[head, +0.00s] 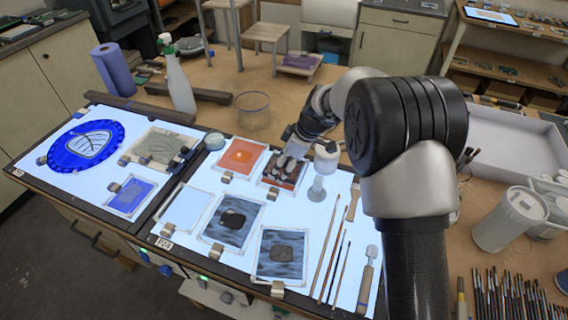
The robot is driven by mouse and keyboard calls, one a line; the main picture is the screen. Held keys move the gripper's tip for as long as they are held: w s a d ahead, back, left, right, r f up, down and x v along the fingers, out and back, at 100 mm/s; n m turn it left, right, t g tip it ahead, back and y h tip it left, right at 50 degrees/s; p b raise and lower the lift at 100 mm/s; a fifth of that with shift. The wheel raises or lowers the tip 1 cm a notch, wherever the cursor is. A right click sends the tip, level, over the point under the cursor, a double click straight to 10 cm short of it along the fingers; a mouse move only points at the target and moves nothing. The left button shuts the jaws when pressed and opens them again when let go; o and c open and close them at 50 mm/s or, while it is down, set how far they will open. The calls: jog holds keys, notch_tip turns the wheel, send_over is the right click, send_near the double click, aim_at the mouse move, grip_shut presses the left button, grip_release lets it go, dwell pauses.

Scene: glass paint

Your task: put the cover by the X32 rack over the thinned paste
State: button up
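My gripper (298,138) hangs over the far edge of the lit table, just above a small red-brown glass panel (283,171) with pale ovals. Its fingers are small and dark here, so I cannot tell whether they are open or hold anything. A clear round glass vessel (252,110), possibly the cover, stands on the wooden bench left of my gripper. A small round dish (214,140) sits near the middle seam of the lit table; I cannot tell whether it holds the thinned paste. I cannot read an X32 label on any rack.
Several painted panels, including an orange one (242,157), cover the lit table. A pale glass tool (322,172) stands right of them, near long brushes (328,250). A spray bottle (178,82) and blue roll (112,70) stand behind. A white tray (510,145) lies right.

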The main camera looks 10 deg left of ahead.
jog(key=o, duration=1.1)
jog(key=shift+o, duration=1)
jog(key=shift+r+p, duration=1.55)
jog(key=shift+r, duration=1.9)
